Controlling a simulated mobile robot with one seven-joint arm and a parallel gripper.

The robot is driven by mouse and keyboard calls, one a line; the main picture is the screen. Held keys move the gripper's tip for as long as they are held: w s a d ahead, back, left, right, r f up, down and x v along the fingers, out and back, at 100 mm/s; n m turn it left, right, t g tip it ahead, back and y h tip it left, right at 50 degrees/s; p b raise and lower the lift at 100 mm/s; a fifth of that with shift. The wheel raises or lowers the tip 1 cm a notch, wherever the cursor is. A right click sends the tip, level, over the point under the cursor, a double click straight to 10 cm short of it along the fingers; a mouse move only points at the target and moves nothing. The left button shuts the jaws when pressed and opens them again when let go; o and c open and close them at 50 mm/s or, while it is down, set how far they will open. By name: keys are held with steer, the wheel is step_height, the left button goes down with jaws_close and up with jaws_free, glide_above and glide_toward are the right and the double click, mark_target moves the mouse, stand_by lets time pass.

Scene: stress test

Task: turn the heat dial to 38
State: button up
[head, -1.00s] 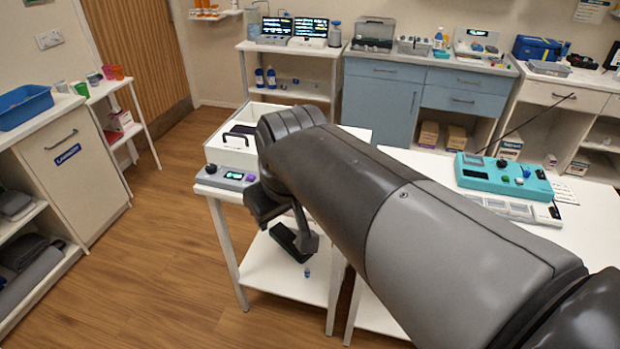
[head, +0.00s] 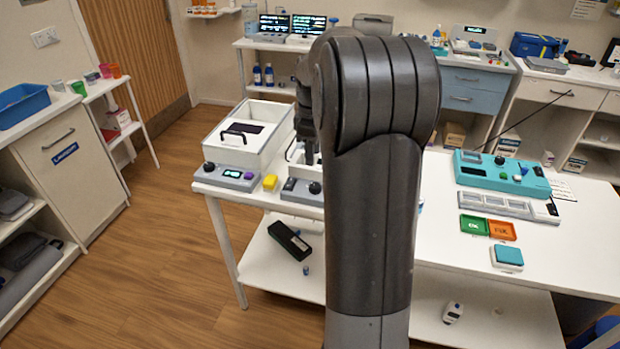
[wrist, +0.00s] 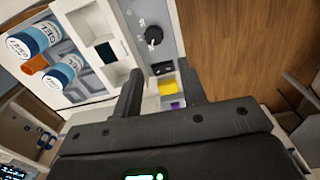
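A grey control panel (head: 297,190) sits at the table's front edge, with a black round dial (head: 314,187) and a small dark display. The dial shows in the wrist view (wrist: 153,34) with a light pointer mark; its numbers are unreadable. The panel fronts a white bin (wrist: 118,55) holding gel bottles (wrist: 68,72). My gripper (wrist: 160,68) is open and empty, its fingers apart over the display end of the panel, with the dial beyond the fingertips. In the head view my arm hides most of the gripper.
A white box (head: 240,150) stands behind the second panel. A teal console (head: 500,172) stands at right.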

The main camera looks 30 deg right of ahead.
mark_target(315, 185)
steer(key=f, duration=0.8)
steer(key=d+f, duration=0.1)
steer(key=f, duration=0.2)
steer(key=shift+w+d+f, duration=0.1)
steer(key=shift+w+f, duration=0.25)
steer(key=shift+f, duration=0.05)
steer(key=shift+c, duration=0.2)
steer(key=c, duration=0.7)
steer(key=shift+o, duration=0.2)
